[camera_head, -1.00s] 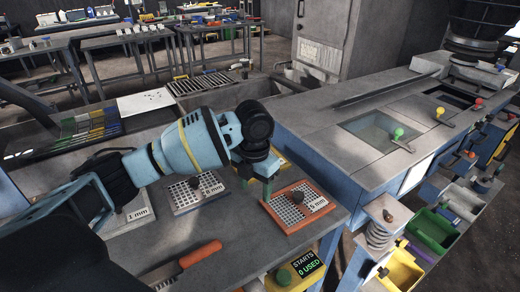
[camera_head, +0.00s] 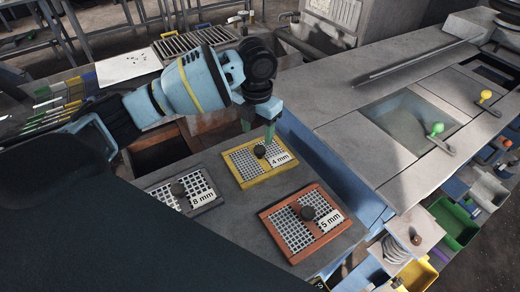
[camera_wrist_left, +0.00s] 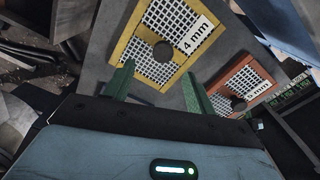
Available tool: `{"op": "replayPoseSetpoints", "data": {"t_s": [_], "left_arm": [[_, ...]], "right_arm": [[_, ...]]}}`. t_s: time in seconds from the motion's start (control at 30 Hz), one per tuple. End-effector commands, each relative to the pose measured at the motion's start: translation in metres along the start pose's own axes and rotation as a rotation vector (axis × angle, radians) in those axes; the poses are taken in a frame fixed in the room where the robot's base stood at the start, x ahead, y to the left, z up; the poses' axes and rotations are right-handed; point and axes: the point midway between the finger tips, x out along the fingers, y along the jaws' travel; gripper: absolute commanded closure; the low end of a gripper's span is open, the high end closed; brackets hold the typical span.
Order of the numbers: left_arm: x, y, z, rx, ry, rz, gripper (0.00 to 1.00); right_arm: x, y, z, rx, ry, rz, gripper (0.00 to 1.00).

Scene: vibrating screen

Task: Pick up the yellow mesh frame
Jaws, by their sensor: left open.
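The yellow mesh frame (camera_head: 243,168) lies flat on the grey bench, with a dark round knob (camera_head: 260,151) and a "4 mm" label. It also shows in the left wrist view (camera_wrist_left: 137,49), with its knob (camera_wrist_left: 164,52) ahead of the fingers. My left gripper (camera_head: 258,132) is open and empty, its green fingers pointing down over the far edge of the yellow frame near the knob. In the left wrist view the two green fingertips (camera_wrist_left: 153,70) stand apart on either side of the knob's line. My right gripper is not in view.
An orange "5 mm" frame (camera_head: 290,242) lies in front and right of the yellow one. A grey "8 mm" frame (camera_head: 165,195) lies to its left. Each has a dark knob. A blue-sided machine table (camera_head: 340,135) with a sunken window stands at right.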

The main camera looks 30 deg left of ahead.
Motion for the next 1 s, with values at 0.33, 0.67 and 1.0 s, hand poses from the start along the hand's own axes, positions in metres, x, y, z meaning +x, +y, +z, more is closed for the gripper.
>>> {"op": "replayPoseSetpoints", "data": {"t_s": [0.33, 0.67, 1.0], "left_arm": [[0.020, 0.000, 0.000, -0.001, 0.002, 0.000, 0.44], [0.038, -0.001, 0.003, 0.001, 0.002, 0.001, 0.44], [0.076, -0.002, 0.007, 0.001, -0.001, 0.001, 0.44]], "right_arm": [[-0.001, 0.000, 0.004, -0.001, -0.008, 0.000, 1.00], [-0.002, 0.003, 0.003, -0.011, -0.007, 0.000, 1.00], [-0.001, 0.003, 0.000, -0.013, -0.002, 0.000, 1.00]]}}
